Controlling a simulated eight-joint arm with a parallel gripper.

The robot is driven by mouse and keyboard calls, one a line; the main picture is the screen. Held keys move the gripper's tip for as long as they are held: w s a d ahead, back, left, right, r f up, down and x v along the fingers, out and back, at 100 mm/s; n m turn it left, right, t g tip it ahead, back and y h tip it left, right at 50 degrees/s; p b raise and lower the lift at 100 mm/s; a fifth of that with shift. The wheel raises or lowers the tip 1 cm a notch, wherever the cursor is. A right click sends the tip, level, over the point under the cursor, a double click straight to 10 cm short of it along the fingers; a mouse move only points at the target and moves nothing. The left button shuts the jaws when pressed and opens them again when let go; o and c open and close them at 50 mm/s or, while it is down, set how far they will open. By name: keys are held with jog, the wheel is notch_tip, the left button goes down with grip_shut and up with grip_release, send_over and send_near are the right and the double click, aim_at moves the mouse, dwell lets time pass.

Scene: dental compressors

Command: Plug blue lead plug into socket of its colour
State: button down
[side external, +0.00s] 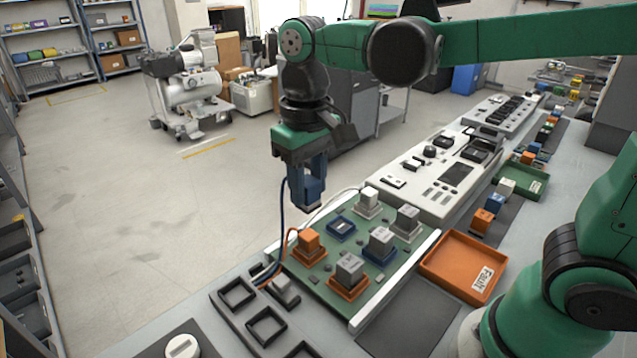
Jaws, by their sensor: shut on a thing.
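My gripper (306,198) hangs above the far left part of the green board (322,273), shut on the blue lead plug (314,189). A dark blue lead runs from beside it down to the board's left edge. The plug is held clear of the board, roughly upright. An empty blue-rimmed socket (341,229) lies below and to the right of it. Another blue socket (381,255) holds a grey block (381,239). The exact gap between plug and socket is hard to judge from this one view.
An orange plug (308,241) with an orange lead sits in an orange socket near the empty blue one. Grey blocks fill other orange and white sockets. A white lead arcs behind. A black rack (266,325), orange tray (443,255) and white control panel (425,187) surround the board.

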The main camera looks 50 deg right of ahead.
send_over(341, 226)
notch_tip(341, 226, down, 7)
jog(key=shift+r, duration=0.2)
jog(key=shift+f, duration=0.15)
jog(key=shift+f, duration=1.75)
jog(key=shift+f, duration=1.05)
dwell(0.5)
jog(key=shift+c, duration=2.3)
grip_release()
jog(key=shift+o, duration=0.2)
